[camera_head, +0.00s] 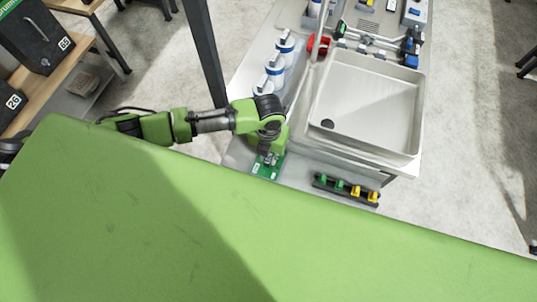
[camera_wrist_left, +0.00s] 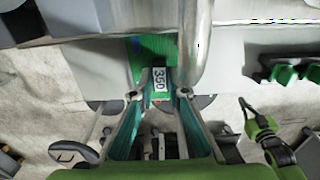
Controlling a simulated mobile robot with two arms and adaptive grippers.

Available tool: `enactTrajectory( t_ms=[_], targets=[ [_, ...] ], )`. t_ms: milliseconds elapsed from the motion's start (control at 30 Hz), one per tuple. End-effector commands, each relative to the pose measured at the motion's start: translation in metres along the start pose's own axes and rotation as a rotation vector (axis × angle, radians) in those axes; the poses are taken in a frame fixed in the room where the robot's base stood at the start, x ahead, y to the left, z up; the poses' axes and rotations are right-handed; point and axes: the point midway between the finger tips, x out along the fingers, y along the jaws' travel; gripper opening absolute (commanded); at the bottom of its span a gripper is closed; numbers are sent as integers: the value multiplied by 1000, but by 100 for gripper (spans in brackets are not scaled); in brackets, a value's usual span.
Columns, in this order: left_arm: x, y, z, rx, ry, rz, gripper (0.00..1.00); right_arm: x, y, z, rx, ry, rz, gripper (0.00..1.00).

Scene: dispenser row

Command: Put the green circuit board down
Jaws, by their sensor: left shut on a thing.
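The green circuit board (camera_head: 262,172) is at the front edge of the grey worktop, left of the sink. My left gripper (camera_head: 269,158) is above it, pointing down, and shut on it. In the left wrist view the board (camera_wrist_left: 150,48) lies at the tips of the fingers, with a white label reading 350 between them. A metal pipe partly covers its right side there. I cannot tell whether the board touches the worktop.
A white sink (camera_head: 365,100) fills the right of the worktop (camera_head: 240,152). Several white-and-blue dispensers (camera_head: 274,75) stand in a row behind my left arm. A black rack with green and yellow clips (camera_head: 346,190) sits at the front right. A red part (camera_head: 319,45) is near the tap.

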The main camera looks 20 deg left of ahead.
Motion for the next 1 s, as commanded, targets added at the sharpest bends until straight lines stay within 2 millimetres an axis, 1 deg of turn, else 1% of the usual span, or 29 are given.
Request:
enactTrajectory(
  t_ms=[67, 100, 133, 467, 567, 667, 733, 1000],
  targets=[
    [1, 0, 0, -1, 0, 1, 0, 0, 0, 0, 0, 0, 0, 0],
    [1, 1, 0, -1, 0, 1, 25, 0, 0, 0, 0, 0, 0, 0],
    [1, 1, 0, -1, 0, 1, 32, 0, 0, 0, 0, 0, 0, 0],
    [0, 1, 0, -1, 0, 1, 32, 0, 0, 0, 0, 1, 0, 0],
    [-5, 0, 0, -1, -2, -1, 32, 2, 0, 0, 0, 1, 0, 0],
    [-16, 1, 2, 0, -4, 0, 32, 4, 0, 0, 1, 1, 1, 0],
    [-28, 0, 1, 1, -4, -1, 32, 7, 0, 0, 1, 1, 1, 0],
    [-86, 0, 1, 0, -4, -1, 32, 17, 0, 1, 1, 1, 1, 0]
  ],
)
